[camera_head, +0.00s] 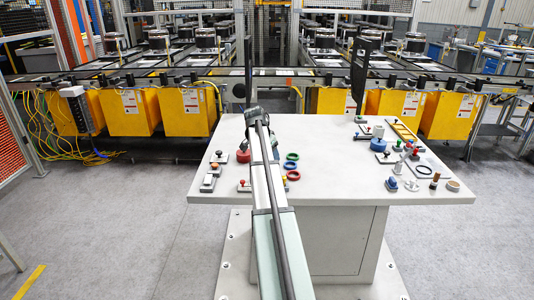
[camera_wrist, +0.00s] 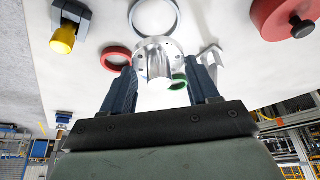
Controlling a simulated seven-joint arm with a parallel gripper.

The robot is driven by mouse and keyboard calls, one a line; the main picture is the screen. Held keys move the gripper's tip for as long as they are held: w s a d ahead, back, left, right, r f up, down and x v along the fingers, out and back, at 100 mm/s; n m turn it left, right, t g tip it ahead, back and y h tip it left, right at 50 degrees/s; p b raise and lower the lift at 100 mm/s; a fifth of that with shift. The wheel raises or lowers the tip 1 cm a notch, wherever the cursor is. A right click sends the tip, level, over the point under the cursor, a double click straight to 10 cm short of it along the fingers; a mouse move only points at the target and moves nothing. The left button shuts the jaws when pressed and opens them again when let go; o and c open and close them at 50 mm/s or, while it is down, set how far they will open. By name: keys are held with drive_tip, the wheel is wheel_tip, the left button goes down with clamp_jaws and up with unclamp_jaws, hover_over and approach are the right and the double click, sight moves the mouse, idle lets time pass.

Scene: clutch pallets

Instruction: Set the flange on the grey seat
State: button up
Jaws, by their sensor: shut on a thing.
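The flange (camera_wrist: 158,62), a silvery metal disc with holes around its rim and a round hub, is held between the two dark fingers of my gripper (camera_wrist: 168,68) in the wrist view. My gripper is shut on it. A grey ring (camera_wrist: 134,22) lies on the table just beyond the flange in the wrist view, partly cut by the frame's top edge; I cannot tell for sure that it is the grey seat. The flange appears apart from this ring. In the head view my arm hides the flange and most of the gripper.
A red ring (camera_wrist: 115,58), a green ring (camera_wrist: 180,82), a yellow knob on a dark block (camera_wrist: 64,40) and a red disc with a black knob (camera_wrist: 275,20) surround the gripper. Several parts crowd the table's right side, including a blue cylinder (camera_head: 378,145). The front middle (camera_head: 335,190) is clear.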

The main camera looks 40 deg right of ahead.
drive_tip(key=shift+f, duration=2.85)
drive_tip(key=shift+f, duration=0.3)
idle(4.8)
